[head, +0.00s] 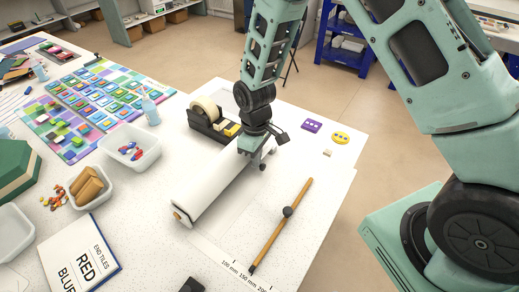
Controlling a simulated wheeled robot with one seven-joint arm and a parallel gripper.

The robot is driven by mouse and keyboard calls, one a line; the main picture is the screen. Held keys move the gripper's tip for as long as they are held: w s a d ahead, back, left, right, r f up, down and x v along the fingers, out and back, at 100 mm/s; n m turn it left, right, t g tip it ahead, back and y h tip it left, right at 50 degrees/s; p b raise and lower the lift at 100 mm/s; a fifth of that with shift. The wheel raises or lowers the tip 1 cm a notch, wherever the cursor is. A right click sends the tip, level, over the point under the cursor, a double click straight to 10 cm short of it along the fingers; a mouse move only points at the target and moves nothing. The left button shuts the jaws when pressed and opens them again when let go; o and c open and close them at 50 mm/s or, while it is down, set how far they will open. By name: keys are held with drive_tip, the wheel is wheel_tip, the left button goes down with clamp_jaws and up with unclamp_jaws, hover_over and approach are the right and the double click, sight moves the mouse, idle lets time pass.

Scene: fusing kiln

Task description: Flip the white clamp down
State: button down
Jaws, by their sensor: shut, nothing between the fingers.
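A long white piece (213,187), rounded along its length with a brown knob at its near end, lies across the speckled white table. It looks like the white clamp, but I cannot tell its hinge or how far it is tilted. My gripper (261,160) is at its far right end, pointing down, shut and empty. I cannot tell whether the gripper touches the white piece. The gripper and wrist hide part of its far end.
A tape dispenser (207,118) stands close behind the white piece. A wooden rod with a dark knob (280,227) lies to the right, by a printed millimetre scale. A white tub (133,147) and a book (79,258) are at left. Purple (312,126) and yellow (341,137) pieces lie at far right.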

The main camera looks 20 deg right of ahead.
drive_tip(key=shift+r, duration=0.1)
drive_tip(key=shift+r+p, duration=0.55)
drive_tip(key=shift+r, duration=0.3)
